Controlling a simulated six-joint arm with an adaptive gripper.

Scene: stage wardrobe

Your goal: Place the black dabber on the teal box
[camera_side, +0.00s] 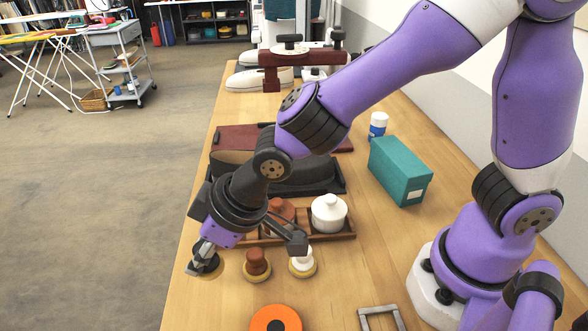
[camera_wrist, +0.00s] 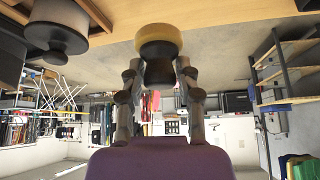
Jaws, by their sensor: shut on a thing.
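The black dabber (camera_side: 207,267) is between the fingers of my gripper (camera_side: 203,254), near the left edge of the table in the side view. In the wrist view, my gripper (camera_wrist: 159,68) has one finger on each side of the dabber's dark handle, and its yellowish pad (camera_wrist: 158,33) points away from the palm. I cannot tell whether the pad touches the table. The teal box (camera_side: 399,170) stands closed on the table, well to the right and farther back, with a white label on its near end.
A brown-handled dabber (camera_side: 257,264) and a white-handled dabber (camera_side: 303,261) stand right of my gripper. Behind them is a wooden rack (camera_side: 340,236) with a white lidded pot (camera_side: 328,212). An orange disc (camera_side: 276,319) lies in front. A white-and-blue bottle (camera_side: 378,125) stands behind the box.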

